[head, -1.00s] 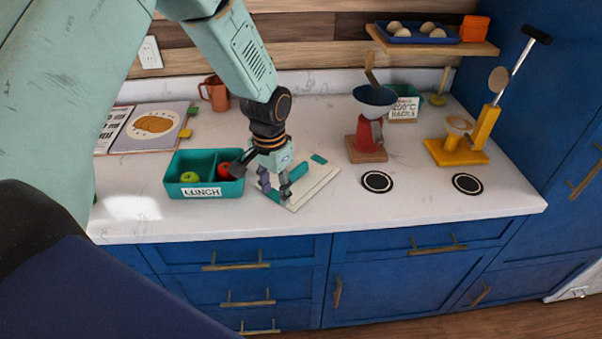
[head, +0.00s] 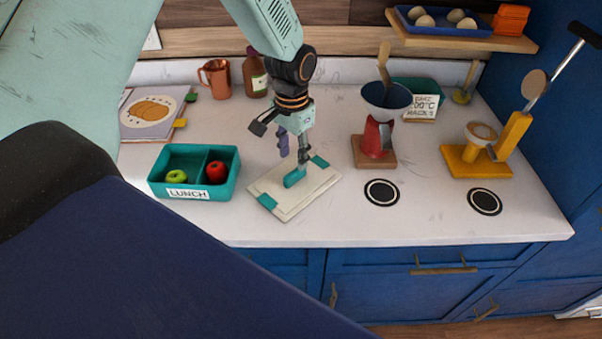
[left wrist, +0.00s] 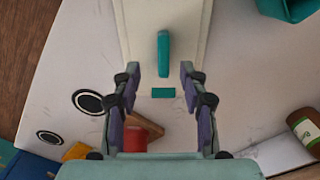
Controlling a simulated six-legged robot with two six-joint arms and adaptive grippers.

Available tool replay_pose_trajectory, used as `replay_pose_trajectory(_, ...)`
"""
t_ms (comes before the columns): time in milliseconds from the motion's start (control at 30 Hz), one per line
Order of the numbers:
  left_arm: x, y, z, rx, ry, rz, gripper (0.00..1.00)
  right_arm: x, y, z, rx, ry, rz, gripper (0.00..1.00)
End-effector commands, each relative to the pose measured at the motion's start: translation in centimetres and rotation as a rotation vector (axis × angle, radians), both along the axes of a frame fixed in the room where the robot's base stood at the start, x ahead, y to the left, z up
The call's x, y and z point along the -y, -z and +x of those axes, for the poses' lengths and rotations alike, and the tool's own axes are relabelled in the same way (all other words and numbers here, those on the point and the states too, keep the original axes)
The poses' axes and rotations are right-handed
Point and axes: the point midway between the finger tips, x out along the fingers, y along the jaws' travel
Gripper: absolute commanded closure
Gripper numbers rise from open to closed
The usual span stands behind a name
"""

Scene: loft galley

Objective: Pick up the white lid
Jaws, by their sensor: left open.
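The white lid (head: 302,196) lies flat on the white counter, right of the teal lunch box. It has a teal upright handle (head: 295,177) in its middle and teal clips at its ends. My left gripper (head: 294,151) is above the lid, near the handle, open and empty. In the left wrist view the lid (left wrist: 138,30) runs down from the top edge. The handle (left wrist: 163,53) stands just ahead of the gap between the open fingers (left wrist: 162,72), not between them. My right gripper is not in view.
The teal lunch box (head: 195,191) holds a green and a red apple. A red-based stand with a dark bowl (head: 375,137) is right of the lid. Two black round pads (head: 382,193) and a yellow press (head: 476,166) are farther right. A copper mug and brown bottle stand behind.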

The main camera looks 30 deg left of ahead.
Motion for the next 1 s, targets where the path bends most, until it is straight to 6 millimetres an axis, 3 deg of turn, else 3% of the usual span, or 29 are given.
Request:
replay_pose_trajectory(167,0.0,0.6,-0.5,-0.004,0.001,0.0,0.57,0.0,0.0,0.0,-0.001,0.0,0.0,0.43)
replay_pose_trajectory(800,-0.3,7.5,0.4,-0.003,0.001,0.001,0.57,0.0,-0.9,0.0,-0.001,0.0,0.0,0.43)
replay_pose_trajectory(1000,-0.2,7.9,0.6,-0.001,0.002,0.0,0.57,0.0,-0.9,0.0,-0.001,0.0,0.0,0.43)
